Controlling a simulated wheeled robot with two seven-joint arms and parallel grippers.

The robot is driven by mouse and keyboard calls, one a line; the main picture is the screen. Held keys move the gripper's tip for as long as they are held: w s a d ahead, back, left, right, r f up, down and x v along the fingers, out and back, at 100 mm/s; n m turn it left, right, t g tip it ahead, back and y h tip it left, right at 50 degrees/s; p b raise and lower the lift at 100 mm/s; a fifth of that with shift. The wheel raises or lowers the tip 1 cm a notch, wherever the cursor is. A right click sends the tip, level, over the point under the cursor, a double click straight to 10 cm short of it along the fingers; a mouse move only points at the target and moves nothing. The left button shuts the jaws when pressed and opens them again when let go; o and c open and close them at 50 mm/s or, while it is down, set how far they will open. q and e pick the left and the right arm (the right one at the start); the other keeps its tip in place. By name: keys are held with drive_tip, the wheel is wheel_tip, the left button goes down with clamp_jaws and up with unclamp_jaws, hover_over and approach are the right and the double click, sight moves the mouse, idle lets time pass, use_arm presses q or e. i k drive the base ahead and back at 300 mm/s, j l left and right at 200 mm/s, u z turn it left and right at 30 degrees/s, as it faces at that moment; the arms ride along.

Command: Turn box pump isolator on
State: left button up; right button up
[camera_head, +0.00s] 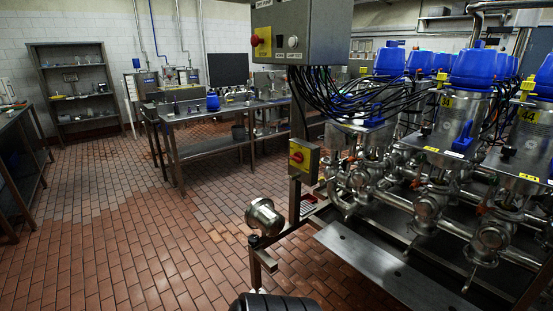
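A small yellow isolator box (310,155) with a red knob (298,157) is fixed to the steel post near the middle of the view. Above it, a grey control box (315,35) carries a red knob on a yellow plate (261,42) on its left side and a pale round control on its front. The labels are too small to read surely, and I cannot tell the position of either knob. Neither of my grippers can be made out.
The valve matrix with blue-capped valves (479,68) and black cables fills the right side. A steel pipe end (265,217) juts out below the isolator. A steel table (225,112) stands behind. The tiled floor (130,220) at left is clear. A black ribbed part (274,303) shows at the bottom edge.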

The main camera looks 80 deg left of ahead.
sight(298, 157)
drive_tip(key=u, duration=2.55)
